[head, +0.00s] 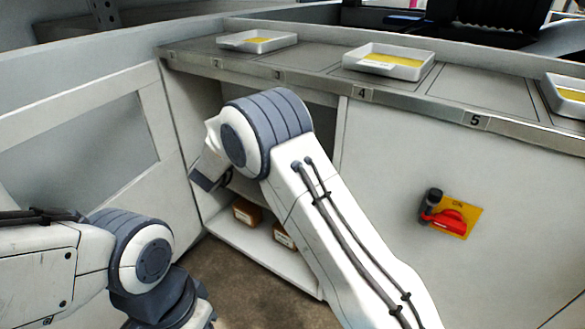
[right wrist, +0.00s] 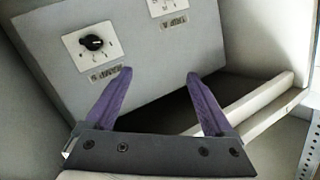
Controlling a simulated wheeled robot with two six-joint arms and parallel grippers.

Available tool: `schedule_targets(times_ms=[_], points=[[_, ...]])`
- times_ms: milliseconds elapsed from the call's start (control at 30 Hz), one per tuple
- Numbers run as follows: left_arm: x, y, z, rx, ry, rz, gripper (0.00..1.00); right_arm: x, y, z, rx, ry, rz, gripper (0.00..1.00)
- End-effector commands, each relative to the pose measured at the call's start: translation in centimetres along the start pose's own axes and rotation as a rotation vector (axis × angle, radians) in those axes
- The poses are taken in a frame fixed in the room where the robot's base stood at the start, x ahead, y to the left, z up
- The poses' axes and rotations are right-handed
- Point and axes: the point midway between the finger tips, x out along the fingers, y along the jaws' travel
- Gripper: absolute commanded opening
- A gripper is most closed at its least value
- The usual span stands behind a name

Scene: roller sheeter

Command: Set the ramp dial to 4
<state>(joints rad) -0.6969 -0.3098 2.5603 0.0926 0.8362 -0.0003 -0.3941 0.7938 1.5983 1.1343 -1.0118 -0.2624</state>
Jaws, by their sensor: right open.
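The dial's pointer setting is too small to read. My right gripper (right wrist: 160,73) is open and empty, its two purple fingers apart, with the dial beyond and left of the left fingertip. In the head view my right arm reaches to the open cabinet bay and hides the panel. My left gripper is outside the view.
The bay has a low shelf (head: 260,247) with brown boxes (head: 246,212). A light ledge (right wrist: 245,105) runs right of my fingers. A red switch (head: 449,221) on a yellow plate is on the cabinet front. White trays (head: 389,62) stand on the numbered counter.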

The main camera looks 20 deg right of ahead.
Motion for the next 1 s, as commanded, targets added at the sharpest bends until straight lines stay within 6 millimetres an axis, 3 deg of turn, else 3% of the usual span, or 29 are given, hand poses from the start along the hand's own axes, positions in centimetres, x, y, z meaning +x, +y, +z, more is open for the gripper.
schedule_targets(times_ms=[33, 100, 267, 467, 800, 1000], points=[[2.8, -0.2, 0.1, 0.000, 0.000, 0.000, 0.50, 1.6, 3.1, 2.6, 0.007, 0.069, 0.074, 0.88], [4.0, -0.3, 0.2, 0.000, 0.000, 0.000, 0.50, 2.7, 6.0, 3.3, 0.014, 0.156, 0.168, 0.88], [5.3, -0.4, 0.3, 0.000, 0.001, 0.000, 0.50, 3.4, 9.9, 4.1, 0.014, 0.269, 0.298, 0.88], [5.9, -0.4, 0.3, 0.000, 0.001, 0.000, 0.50, 4.8, 11.3, 3.6, 0.014, 0.297, 0.330, 0.88], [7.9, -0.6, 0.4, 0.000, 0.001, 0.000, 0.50, 10.5, 13.3, 1.9, 0.014, 0.296, 0.328, 0.88], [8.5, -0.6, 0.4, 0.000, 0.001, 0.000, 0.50, 12.4, 13.8, 1.2, 0.013, 0.294, 0.326, 0.88]])
